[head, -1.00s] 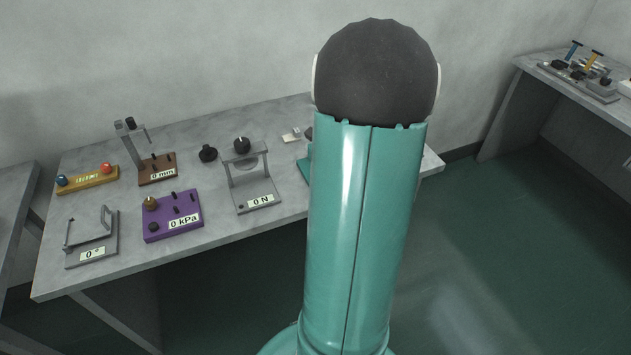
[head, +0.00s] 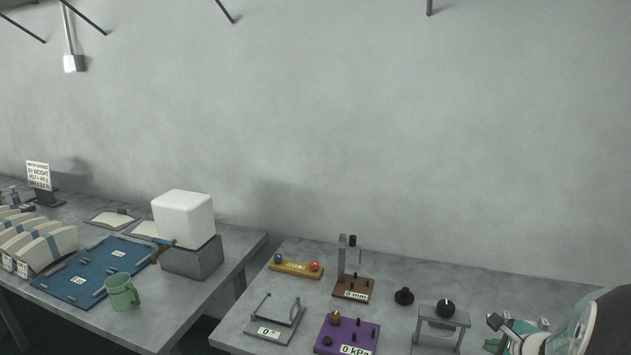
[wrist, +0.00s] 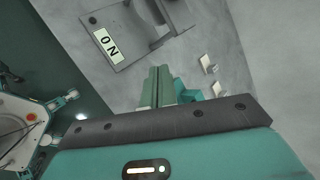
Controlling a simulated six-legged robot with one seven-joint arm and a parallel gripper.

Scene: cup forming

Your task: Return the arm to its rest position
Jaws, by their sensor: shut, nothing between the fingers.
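My gripper (wrist: 160,74) shows in the wrist view as two green fingers pressed together, with nothing between them. It is close to the grey stand with the "0 N" label (wrist: 108,45), which appears upside down above and left of the fingers. In the head view my arm shows only at the lower right corner, beside the same grey stand (head: 442,318). Much of the arm is out of the picture there. I cannot tell the height of the fingers above the table.
A green mug (head: 122,292) and blue mat (head: 75,287) are on the left table.

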